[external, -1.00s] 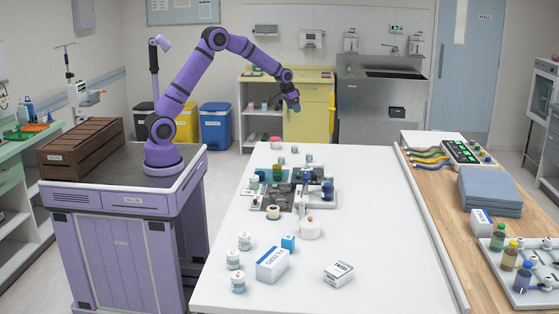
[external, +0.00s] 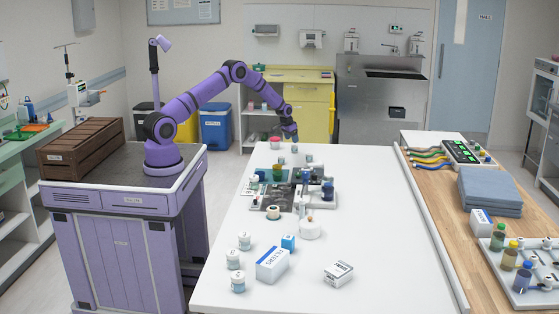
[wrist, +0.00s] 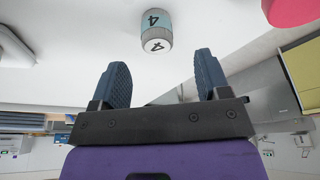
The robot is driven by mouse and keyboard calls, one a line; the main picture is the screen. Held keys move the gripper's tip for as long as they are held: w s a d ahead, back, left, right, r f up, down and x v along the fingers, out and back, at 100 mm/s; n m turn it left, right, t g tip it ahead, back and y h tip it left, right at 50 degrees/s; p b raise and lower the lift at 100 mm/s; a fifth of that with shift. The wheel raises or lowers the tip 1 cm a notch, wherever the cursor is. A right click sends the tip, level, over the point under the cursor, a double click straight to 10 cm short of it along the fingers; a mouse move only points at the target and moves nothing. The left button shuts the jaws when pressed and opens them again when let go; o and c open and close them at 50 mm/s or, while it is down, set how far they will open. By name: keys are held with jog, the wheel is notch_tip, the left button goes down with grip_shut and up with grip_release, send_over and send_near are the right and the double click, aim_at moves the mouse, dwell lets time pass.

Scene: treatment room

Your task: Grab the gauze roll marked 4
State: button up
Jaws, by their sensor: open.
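The gauze roll marked 4 (wrist: 156,30) is a small white cylinder with a pale blue band and a dark 4 on its side and end. In the wrist view it stands upside down in the picture, ahead of the gap between my fingers. My gripper (wrist: 160,66) is open, with nothing between its two dark blue fingers. In the external view my gripper (external: 291,135) hangs low over the far end of the white table. A small roll (external: 295,148) shows just below it, but its mark is too small to read there.
A pink round item (wrist: 292,8) lies near the roll; it also shows in the external view (external: 275,141). Other small rolls stand close by, one left (external: 281,160) and one right (external: 309,158). Jars and a dark mat (external: 272,196) lie nearer. The table's right half (external: 375,210) is clear.

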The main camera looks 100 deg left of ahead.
aim_at(294, 146)
jog(key=shift+w+x, duration=0.1)
jog(key=shift+x, duration=1.45)
jog(key=shift+w+x, duration=0.15)
jog(key=shift+x, duration=1.45)
jog(key=shift+c, duration=0.3)
jog(key=shift+r, duration=0.1)
jog(key=c, duration=0.9)
